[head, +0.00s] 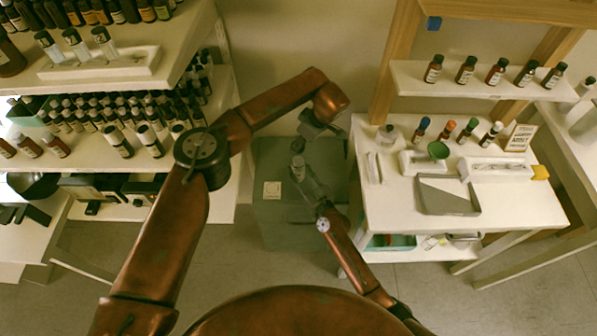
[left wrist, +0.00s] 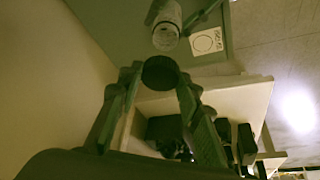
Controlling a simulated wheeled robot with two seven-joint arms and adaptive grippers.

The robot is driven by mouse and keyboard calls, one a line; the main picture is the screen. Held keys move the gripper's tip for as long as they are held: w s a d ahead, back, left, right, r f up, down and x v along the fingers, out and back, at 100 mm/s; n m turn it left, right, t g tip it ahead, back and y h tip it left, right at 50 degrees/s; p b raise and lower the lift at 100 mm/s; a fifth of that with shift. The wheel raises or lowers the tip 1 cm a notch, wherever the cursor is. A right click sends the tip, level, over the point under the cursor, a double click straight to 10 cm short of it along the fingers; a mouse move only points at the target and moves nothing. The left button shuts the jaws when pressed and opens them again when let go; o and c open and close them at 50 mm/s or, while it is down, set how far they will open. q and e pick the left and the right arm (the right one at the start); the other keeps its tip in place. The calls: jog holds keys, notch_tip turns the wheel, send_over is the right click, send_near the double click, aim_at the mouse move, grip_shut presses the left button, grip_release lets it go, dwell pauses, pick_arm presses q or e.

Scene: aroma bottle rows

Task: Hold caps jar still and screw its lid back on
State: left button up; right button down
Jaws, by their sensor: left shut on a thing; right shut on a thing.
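My left gripper (head: 318,130) reaches down from above the grey-green cabinet. In the left wrist view its two fingers (left wrist: 160,80) are shut on a dark round lid (left wrist: 160,72). The caps jar (left wrist: 167,36), pale and clear-looking, is just beyond the lid in that view. Whether lid and jar touch, I cannot tell. In the head view my right gripper (head: 302,178) comes from below and is shut on the jar (head: 298,162), close below the left gripper. The lid is hard to make out in the head view.
The grey-green cabinet (head: 262,225) bears a white card (head: 272,190). Shelves with many bottles (head: 120,142) stand at left. Open floor lies in front.

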pick_arm(q)
send_over(300, 157)
jog(key=s, duration=0.2)
jog(key=shift+f, duration=2.45)
jog(key=shift+f, duration=0.1)
jog(key=shift+f, duration=0.8)
jog(key=shift+f, duration=0.6)
